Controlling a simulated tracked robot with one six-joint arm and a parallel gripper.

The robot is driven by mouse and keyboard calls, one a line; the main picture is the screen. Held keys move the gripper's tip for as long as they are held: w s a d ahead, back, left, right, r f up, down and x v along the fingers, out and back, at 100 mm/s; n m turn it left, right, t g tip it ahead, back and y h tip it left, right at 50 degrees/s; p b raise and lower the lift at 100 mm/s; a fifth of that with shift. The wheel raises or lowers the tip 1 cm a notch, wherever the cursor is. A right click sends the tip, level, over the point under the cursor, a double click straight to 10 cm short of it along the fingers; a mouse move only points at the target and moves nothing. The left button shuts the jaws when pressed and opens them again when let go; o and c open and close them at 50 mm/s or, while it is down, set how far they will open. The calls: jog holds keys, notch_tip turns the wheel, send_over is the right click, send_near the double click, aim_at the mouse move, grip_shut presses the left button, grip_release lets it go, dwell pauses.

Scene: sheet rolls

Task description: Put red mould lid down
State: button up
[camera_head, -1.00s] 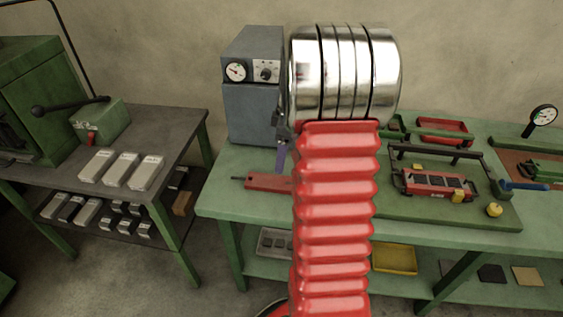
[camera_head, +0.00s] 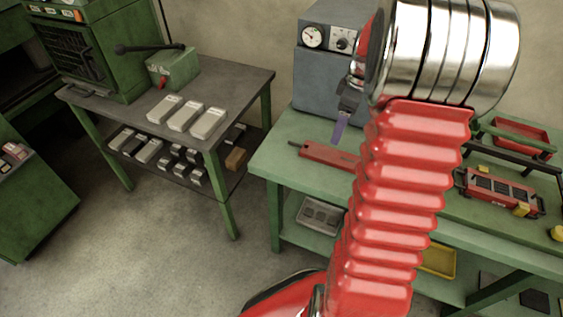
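I cannot tell for sure which red thing is the mould lid. A flat red piece (camera_head: 328,157) with a short dark handle lies on the green bench, partly hidden behind my red arm. Farther right on the bench are a red mould (camera_head: 503,192) with dark recesses and a shallow red tray (camera_head: 522,136). My gripper (camera_head: 341,125) shows only in part, left of my arm's silver joint, as a dark body with a purple part hanging down. It appears in front of the grey control box, above the flat red piece in the picture. My arm hides the rest of it.
The green bench (camera_head: 292,143) carries a grey control box (camera_head: 325,75) with a gauge. Left of it, a dark table (camera_head: 241,92) holds a green press and pale blocks, with more blocks on its lower shelf. Open floor (camera_head: 170,240) lies in front.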

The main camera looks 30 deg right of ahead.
jog(key=s+a+r+m+t+h, duration=0.15)
jog(key=a+r, duration=0.35)
jog(key=a, duration=0.5)
jog(key=s+a+r+m, duration=0.25)
jog(key=a+r, duration=0.35)
jog(key=a, duration=0.3)
jog(key=s+a+m+t, duration=0.3)
jog(key=s+a, duration=0.8)
jog(key=a, duration=0.1)
jog(key=shift+a+r+y, duration=0.2)
jog(key=shift+r+y, duration=0.15)
jog(key=shift+r, duration=0.05)
jog(key=shift+s, duration=0.1)
jog(key=shift+c, duration=0.4)
